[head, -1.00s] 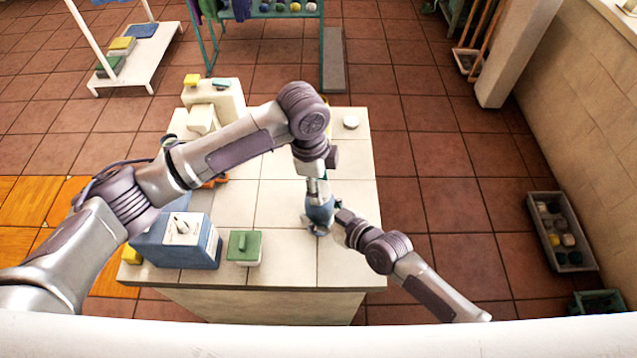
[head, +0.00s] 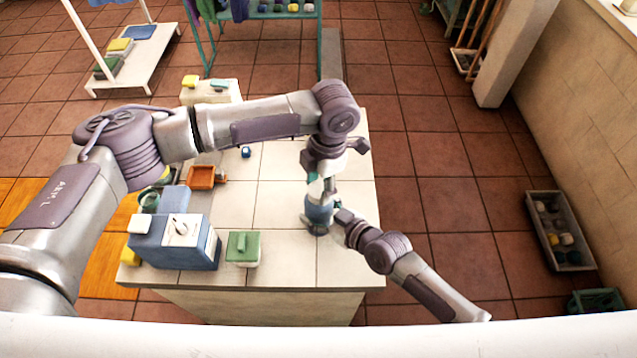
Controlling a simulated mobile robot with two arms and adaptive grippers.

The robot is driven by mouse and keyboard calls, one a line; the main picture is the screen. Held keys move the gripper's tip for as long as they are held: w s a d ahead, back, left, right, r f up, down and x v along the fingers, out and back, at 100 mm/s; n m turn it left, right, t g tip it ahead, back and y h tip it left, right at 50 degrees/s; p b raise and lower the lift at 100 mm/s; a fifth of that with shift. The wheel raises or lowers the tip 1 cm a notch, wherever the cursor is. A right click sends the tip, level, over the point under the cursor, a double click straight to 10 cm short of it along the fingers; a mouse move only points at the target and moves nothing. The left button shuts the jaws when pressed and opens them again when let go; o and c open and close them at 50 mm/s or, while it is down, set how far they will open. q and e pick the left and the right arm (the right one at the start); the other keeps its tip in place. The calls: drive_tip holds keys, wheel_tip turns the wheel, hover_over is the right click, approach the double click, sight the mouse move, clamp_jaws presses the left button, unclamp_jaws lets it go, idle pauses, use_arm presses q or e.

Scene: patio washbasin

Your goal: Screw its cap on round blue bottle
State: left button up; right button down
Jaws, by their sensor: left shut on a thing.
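The round blue bottle (head: 318,211) stands upright near the right front of the pale tiled counter. My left gripper (head: 320,180) points down directly over its top, shut on what I take to be the cap. The cap is mostly hidden by the fingers, and I cannot tell how it sits on the neck. My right gripper (head: 338,222) comes in from the right at the bottle's side, level with its body. Its fingers are largely hidden, so I cannot tell whether they are closed on the bottle.
A grey crate (head: 560,232) is on the floor at right. The counter's centre is clear.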

use_arm(q)
drive_tip(key=shift+m, duration=0.6)
drive_tip(key=o, duration=0.7)
drive_tip(key=shift+r, duration=2.25)
drive_tip(key=shift+c, duration=0.5)
